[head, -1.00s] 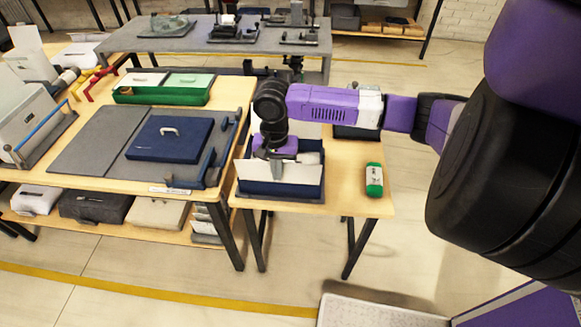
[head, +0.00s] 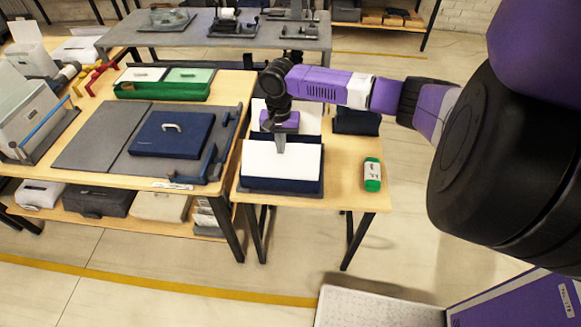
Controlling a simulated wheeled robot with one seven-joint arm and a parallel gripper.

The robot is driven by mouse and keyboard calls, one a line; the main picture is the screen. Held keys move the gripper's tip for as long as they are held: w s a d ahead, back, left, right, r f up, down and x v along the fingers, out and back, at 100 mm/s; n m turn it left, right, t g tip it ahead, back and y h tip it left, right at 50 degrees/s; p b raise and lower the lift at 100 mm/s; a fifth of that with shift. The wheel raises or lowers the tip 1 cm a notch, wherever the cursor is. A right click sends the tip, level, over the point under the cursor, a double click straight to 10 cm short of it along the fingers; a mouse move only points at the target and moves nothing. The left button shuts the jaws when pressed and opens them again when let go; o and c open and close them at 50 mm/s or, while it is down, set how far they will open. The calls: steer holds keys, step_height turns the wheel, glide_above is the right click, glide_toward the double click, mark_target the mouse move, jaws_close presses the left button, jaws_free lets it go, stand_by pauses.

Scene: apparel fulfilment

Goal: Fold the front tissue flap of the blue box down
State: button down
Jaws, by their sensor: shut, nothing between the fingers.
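The blue box (head: 282,187) stands near the front left of the small wooden table. Its white front tissue flap (head: 283,161) leans inward from the front wall and covers most of the opening; I cannot tell whether it lies fully flat. Another white tissue flap (head: 310,119) stands up at the back of the box, partly hidden by my arm. My gripper (head: 281,147) points down between the two flaps, its shut fingertips at the far edge of the front flap. I cannot tell whether they touch it. The inside of the box is hidden.
A green-and-white item (head: 372,175) lies to the right on the small table (head: 345,190). A dark blue block (head: 357,121) sits behind. On the left table, a navy lid (head: 172,134) with a handle rests on a grey mat (head: 95,138), near a green tray (head: 165,90).

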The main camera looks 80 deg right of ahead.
steer(key=shift+w+d, duration=0.15)
steer(key=shift+d, duration=0.75)
steer(key=shift+f, duration=0.1)
steer(key=shift+f+b, duration=0.7)
steer(key=shift+f, duration=2.2)
steer(key=shift+r, duration=0.1)
steer(key=shift+r+p, duration=1.85)
steer(key=shift+r, duration=2.1)
